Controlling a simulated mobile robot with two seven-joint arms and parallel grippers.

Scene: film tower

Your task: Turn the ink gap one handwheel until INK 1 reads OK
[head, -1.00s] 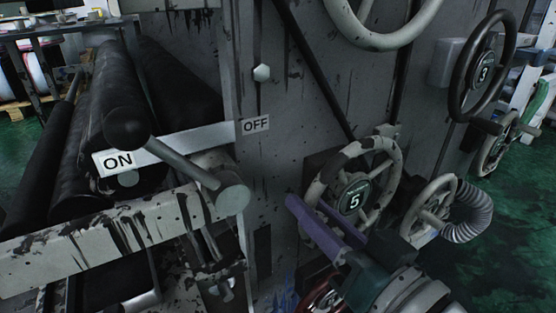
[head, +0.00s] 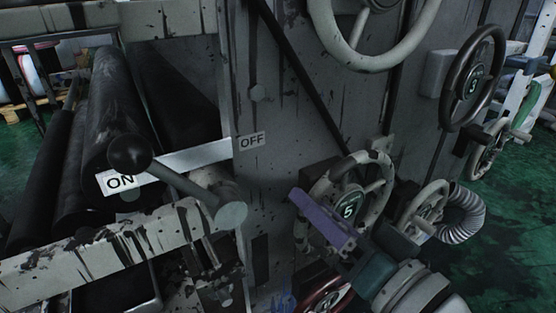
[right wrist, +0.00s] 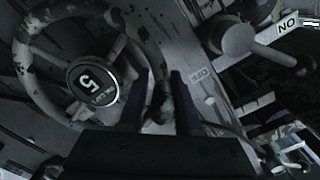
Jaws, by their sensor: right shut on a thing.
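A pale handwheel (head: 348,209) with dark worn patches and a dark hub marked 5 is on the grey machine side. It also shows in the right wrist view (right wrist: 92,83); the small words on its hub are too small to read. My right gripper (head: 298,202) has purple fingers and lies across the wheel's near left side. In the right wrist view its fingers (right wrist: 160,78) are shut on the wheel's rim, one on each side. My left gripper is in neither view. No INK 1 readout shows in either view.
A large pale wheel (head: 375,60) is above, a dark wheel (head: 473,82) right, a pale wheel (head: 424,208) close beside my gripper, a red wheel (head: 325,297) below.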

